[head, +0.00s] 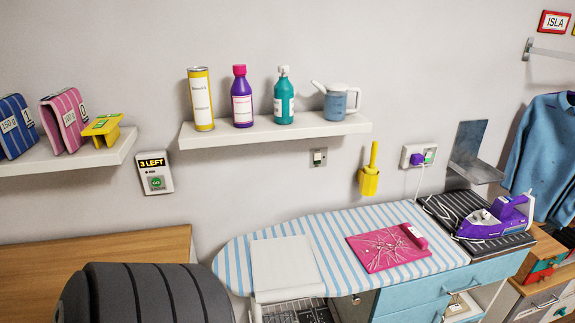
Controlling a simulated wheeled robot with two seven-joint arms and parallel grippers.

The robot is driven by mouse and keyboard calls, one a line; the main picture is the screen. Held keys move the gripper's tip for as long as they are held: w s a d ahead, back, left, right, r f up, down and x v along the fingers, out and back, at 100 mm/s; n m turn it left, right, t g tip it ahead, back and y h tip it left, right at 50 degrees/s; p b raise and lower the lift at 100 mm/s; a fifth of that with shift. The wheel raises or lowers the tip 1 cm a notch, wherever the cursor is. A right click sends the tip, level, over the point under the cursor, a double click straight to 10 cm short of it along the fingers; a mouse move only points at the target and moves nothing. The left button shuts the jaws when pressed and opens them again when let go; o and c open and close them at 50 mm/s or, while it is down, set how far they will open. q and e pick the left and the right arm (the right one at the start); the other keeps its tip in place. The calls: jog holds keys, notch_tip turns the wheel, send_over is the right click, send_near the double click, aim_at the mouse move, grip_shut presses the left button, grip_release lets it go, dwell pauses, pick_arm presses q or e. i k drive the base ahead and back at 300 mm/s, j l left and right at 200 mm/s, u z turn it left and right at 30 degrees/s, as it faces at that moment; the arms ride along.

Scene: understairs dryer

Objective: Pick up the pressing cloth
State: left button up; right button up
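A plain white cloth (284,265), which looks like the pressing cloth, lies flat on the left part of the blue-and-white striped ironing board (335,233). Its near edge hangs over the board's front edge. Nothing lies on top of it. Neither of my grippers is in view.
A pink mat (381,252) with pale threads and a roller lies right of the cloth. A purple iron (494,216) rests on a dark striped pad at the right end. A wall shelf (325,127) with bottles and a jug is above. A wooden top (135,255) is at left.

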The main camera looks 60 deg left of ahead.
aim_at(285, 268)
jog(key=u, duration=1.75)
jog(key=j+z, duration=0.15)
jog(key=j, duration=0.5)
jog(key=k+j+z, duration=0.2)
jog(key=j, duration=0.45)
jog(key=i, duration=0.1)
